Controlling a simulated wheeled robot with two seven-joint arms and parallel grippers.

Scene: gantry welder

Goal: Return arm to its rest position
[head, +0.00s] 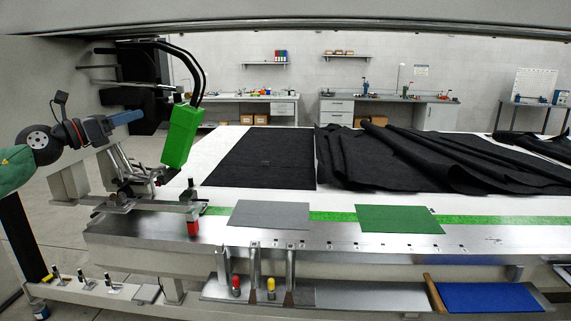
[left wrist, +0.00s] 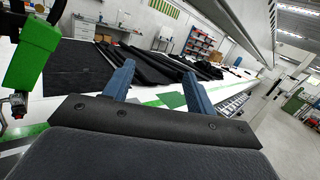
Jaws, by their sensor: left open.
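My left arm comes in from the left edge of the head view. Its left gripper (head: 124,118) has blue-grey fingers pointing right, beside the green welding head (head: 182,135) and apart from it. In the left wrist view the two fingers of the gripper (left wrist: 158,72) stand apart with nothing between them, so it is open and empty. The green welding head (left wrist: 30,50) also shows at the left of that view. My right gripper is in neither view.
Black fabric (head: 262,158) lies flat on the white table, with a bunched black sheet (head: 430,155) to its right. Grey (head: 270,215) and green (head: 400,219) patches lie near the front edge. Metal clamp parts (head: 130,203) sit below the gripper. A blue tray (head: 487,297) is at front right.

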